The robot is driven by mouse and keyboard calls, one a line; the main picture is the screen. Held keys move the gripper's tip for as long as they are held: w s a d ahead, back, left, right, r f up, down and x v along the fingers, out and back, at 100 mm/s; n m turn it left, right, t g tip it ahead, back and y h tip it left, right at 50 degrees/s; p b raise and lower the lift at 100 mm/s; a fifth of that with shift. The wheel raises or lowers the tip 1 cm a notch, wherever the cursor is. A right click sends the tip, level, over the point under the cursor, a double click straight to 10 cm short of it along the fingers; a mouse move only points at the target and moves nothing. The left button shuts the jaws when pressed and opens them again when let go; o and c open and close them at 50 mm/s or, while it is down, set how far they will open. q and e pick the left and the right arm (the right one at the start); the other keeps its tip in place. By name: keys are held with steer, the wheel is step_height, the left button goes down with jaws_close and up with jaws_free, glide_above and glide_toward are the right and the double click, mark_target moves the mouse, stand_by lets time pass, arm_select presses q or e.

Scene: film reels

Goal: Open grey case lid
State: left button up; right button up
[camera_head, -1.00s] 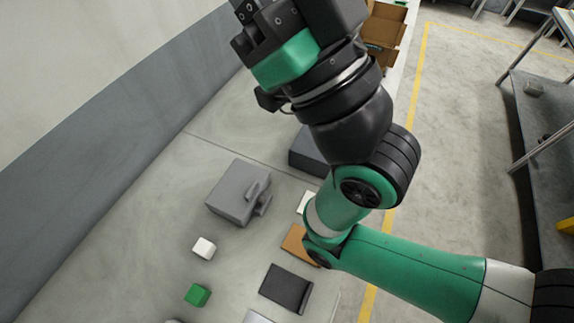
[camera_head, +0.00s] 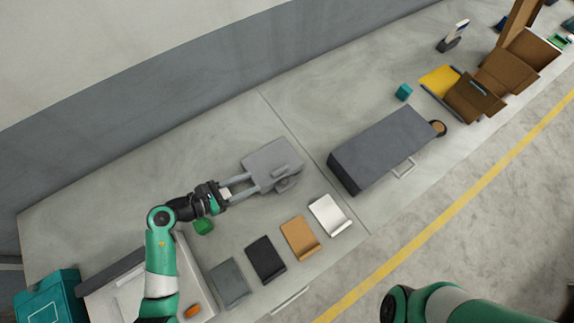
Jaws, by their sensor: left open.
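A light grey case (camera_head: 272,160) lies flat on the table, with a raised grey piece at its lower right side. Its lid looks shut. My left gripper (camera_head: 249,184) is open, with its two long fingers pointing right at the case's left edge. I cannot tell whether the fingertips touch the case. A small white cube (camera_head: 226,194) shows close to the base of the fingers. The right gripper is out of view; only part of my right arm shows at the bottom right.
A green cube (camera_head: 204,227) sits below my left wrist. Several flat folders, including a white one (camera_head: 330,215), line the front edge. A long dark grey box (camera_head: 385,145) with a side handle stands right. Open cardboard boxes (camera_head: 508,68) are farther right.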

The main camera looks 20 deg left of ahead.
mark_target(279, 170)
arm_select(q)
steer(key=b+x, duration=0.3)
steer(key=x, duration=0.8)
steer(key=shift+s, duration=0.1)
steer(key=shift+w+d, duration=0.3)
steer(key=shift+w, duration=0.1)
jaws_close()
stand_by(0.7)
